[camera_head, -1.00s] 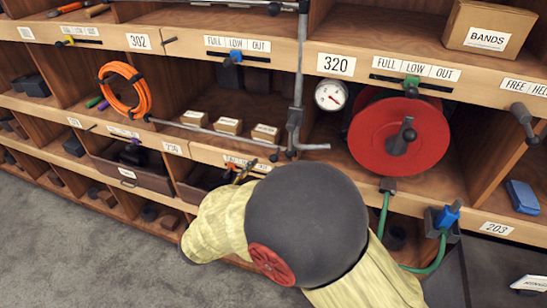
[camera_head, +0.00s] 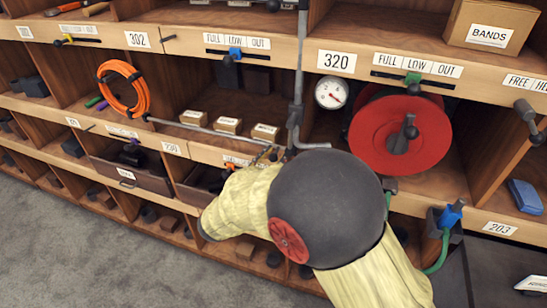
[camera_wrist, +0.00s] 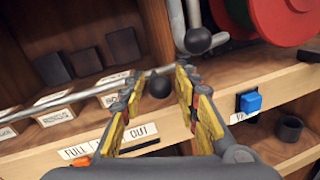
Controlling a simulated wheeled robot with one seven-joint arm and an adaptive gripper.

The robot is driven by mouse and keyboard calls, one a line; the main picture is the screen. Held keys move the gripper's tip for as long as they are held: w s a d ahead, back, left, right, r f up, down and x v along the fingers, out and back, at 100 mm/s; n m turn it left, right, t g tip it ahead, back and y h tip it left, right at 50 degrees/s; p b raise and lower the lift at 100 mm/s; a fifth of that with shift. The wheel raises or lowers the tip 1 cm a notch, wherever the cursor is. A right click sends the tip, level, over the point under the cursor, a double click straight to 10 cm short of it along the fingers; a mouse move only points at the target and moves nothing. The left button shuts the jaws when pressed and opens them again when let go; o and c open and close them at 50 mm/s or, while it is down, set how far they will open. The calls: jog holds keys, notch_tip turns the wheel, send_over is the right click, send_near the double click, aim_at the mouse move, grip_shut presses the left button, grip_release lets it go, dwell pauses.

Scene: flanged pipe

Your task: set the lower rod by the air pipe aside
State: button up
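The lower rod (camera_head: 205,131) is a thin grey bar running along the front of the shelf with the small boxes. In the wrist view the rod (camera_wrist: 75,97) comes in from the left, and a black ball knob (camera_wrist: 159,87) shows at its right end. The air pipe (camera_head: 297,85) is a grey vertical pipe with a bend to the right at its bottom. My gripper (camera_wrist: 160,76) is open, with its yellow-padded fingers on either side of the knob and a gap to each. In the head view my arm partly hides my gripper (camera_head: 268,154).
Another black knob (camera_wrist: 198,40) sits by the pipe, just beyond my right finger. A red reel (camera_head: 400,135) and a gauge (camera_head: 331,92) stand to the right. Small labelled boxes (camera_head: 228,125) sit behind the rod. A shelf ledge (camera_wrist: 75,150) runs below my fingers.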

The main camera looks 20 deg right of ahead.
grip_shut()
dwell(0.6)
